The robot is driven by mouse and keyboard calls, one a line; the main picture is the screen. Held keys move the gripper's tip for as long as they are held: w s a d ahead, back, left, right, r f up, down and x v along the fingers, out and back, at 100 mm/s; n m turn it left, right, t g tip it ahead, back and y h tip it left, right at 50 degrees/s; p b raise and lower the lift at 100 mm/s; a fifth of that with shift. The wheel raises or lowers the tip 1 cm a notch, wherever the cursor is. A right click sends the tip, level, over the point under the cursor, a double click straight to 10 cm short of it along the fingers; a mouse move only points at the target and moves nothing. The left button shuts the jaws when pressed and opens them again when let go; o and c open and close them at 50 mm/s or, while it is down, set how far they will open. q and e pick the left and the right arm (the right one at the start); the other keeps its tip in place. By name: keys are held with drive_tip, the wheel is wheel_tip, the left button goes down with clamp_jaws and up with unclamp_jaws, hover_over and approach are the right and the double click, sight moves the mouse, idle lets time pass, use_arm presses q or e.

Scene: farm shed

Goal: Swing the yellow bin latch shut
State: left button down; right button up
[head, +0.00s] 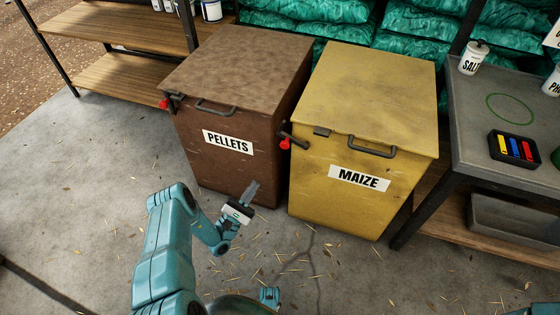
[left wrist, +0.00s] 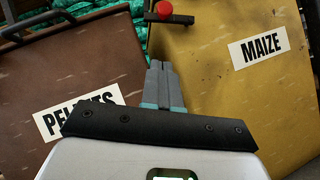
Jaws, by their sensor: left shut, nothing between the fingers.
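The yellow bin (head: 340,210), labelled MAIZE, stands right of the brown one; its lid is down. Its latch (head: 297,142) is a dark bar with a red knob (head: 285,144) at the upper left of the front. The bar points left, away from a small dark catch (head: 321,131) at the lid edge. In the left wrist view the latch bar (left wrist: 180,19) and red knob (left wrist: 165,9) lie beyond the fingertips. My left gripper (head: 256,184) is shut and empty, in front of the brown bin, below and left of the latch, apart from it. My right gripper is not in view.
The brown PELLETS bin (head: 235,175) stands close on the left, with its own red-knobbed latch (head: 168,102). A grey-topped table (head: 465,110) with a black tray (head: 496,155) is at right. Wooden shelves (head: 130,75) are at left. The floor in front is clear except for straw.

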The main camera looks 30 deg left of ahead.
use_arm(q)
drive_tip(key=shift+s+f, duration=0.1)
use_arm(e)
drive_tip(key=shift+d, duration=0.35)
use_arm(q)
approach(293, 140)
drive_tip(key=w+a, duration=0.2)
drive_tip(key=shift+w+d+r+b, duration=0.15)
drive_tip(key=shift+r+b, duration=0.1)
drive_tip(key=shift+r, duration=0.15)
drive_tip(key=shift+w+d+r+b, duration=0.1)
drive_tip(key=shift+d+r+b, duration=0.1)
drive_tip(key=shift+r, duration=0.15)
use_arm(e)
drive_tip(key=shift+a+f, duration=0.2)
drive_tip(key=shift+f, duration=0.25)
use_arm(q)
drive_tip(key=shift+a+m, duration=0.2)
drive_tip(key=shift+m, duration=0.1)
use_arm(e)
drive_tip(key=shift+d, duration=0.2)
